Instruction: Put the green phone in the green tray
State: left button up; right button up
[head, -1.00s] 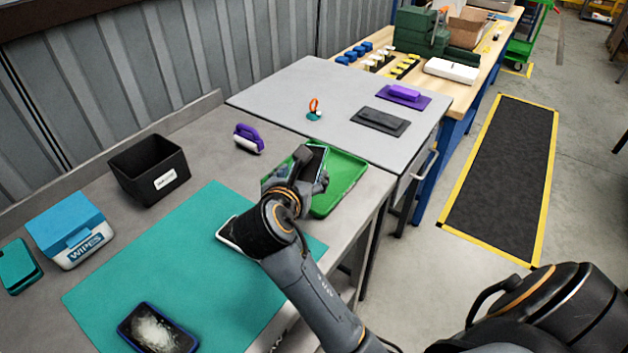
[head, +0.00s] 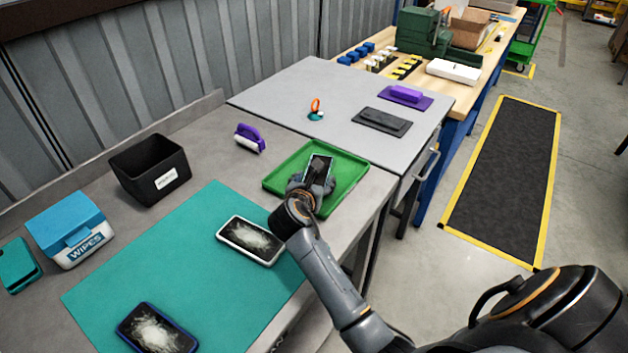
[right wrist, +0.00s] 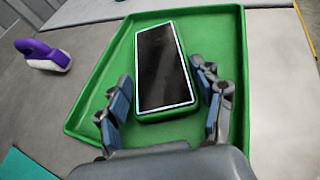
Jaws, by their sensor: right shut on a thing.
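The green phone (head: 319,165), dark screen up with a green case edge, is over the green tray (head: 350,173) in the head view. In the right wrist view the phone (right wrist: 163,68) lies within the outline of the tray (right wrist: 234,40), near its middle. My right gripper (head: 313,180) is shut on the phone, with a finger on each long side near its lower end; it also shows in the right wrist view (right wrist: 166,108). Whether the phone touches the tray floor is hard to tell. My left gripper is not in view.
A white-edged cracked phone (head: 249,240) and a blue-edged one (head: 156,329) lie on the teal mat (head: 150,262). A purple-handled brush (head: 249,138), black bin (head: 150,170) and wipes box (head: 68,229) stand behind. A grey table (head: 290,92) adjoins the tray's far side.

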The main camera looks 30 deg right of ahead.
dwell(0.3)
jog(key=o, duration=1.4)
jog(key=shift+f, duration=0.1)
jog(key=v, duration=1.2)
jog(key=shift+s, duration=0.1)
jog(key=shift+a, duration=0.1)
